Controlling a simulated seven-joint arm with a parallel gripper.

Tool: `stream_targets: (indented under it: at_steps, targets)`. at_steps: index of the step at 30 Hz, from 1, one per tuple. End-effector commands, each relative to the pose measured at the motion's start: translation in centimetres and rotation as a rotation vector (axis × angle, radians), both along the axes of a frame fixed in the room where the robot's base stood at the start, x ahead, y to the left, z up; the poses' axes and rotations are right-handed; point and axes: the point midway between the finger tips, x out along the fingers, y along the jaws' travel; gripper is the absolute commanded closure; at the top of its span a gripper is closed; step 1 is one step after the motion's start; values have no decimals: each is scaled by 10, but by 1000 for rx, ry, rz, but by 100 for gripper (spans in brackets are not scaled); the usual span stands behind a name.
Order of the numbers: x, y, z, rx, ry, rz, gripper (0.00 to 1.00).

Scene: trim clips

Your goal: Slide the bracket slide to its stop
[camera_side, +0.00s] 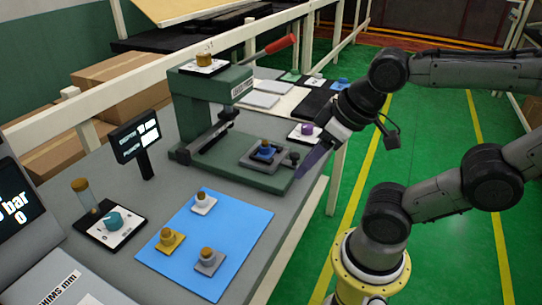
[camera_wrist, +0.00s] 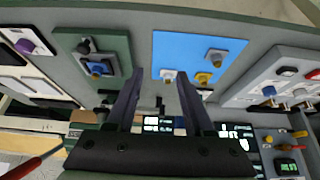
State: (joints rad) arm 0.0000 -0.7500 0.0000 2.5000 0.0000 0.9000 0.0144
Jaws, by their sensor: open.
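The green press (camera_side: 215,120) stands on the grey bench with a red-handled lever. On its base is a dark grey bracket plate (camera_side: 248,162), which I take for the bracket slide, holding a blue piece with a brass top (camera_side: 266,149). A dark knob (camera_side: 293,156) sits at the plate's right end. In the wrist view the blue piece (camera_wrist: 96,68) is at upper left. My gripper (camera_side: 301,174) is just right of the press base in the side view, apart from the blue piece. Its two fingers (camera_wrist: 158,73) are spread and empty. Finger contact with the base edge cannot be told.
A blue mat (camera_side: 225,222) holds white, yellow and grey clips with brass knobs. A small display (camera_side: 137,138) stands left of the press. A panel with a teal knob (camera_side: 113,221) is at front left. A purple knob (camera_side: 307,129) is behind my gripper.

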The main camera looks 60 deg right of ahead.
Motion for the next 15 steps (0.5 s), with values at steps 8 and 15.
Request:
stream_targets:
  at_steps: [8,15]
  targets:
    - [5,6,4,231,-12,-362,100]
    - [20,7,1,573,28,-949,100]
